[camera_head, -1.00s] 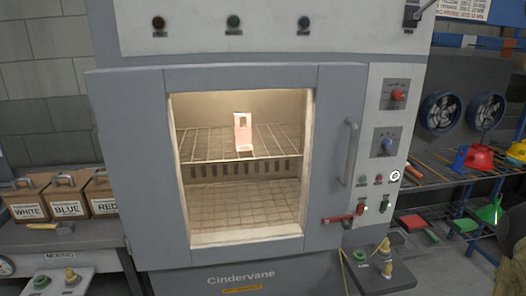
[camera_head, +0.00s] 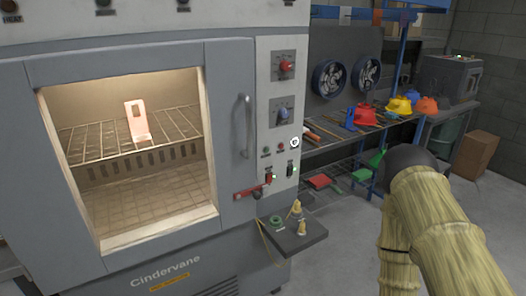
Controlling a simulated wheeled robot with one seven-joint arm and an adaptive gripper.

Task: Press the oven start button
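The grey oven (camera_head: 225,120) stands at the left with its door shut. Its window shows a lit inside with a pale pink-white part (camera_head: 137,122) on the wire rack. The light control panel (camera_head: 278,110) right of the door carries a red knob (camera_head: 286,66), a blue knob (camera_head: 283,114), a small dark button (camera_head: 265,152), a small red button (camera_head: 281,147) and a white round piece (camera_head: 294,143). Two small switches sit below. The labels are too small to read, so I cannot tell which is start. My sleeved arm (camera_head: 440,230) is at the right; my gripper is not in view.
A small shelf (camera_head: 300,238) with a green ring and yellow pieces juts out below the panel. A red door latch (camera_head: 252,191) sticks out. A blue rack (camera_head: 345,140) with helmets and tools stands behind at right. Grey floor is free between.

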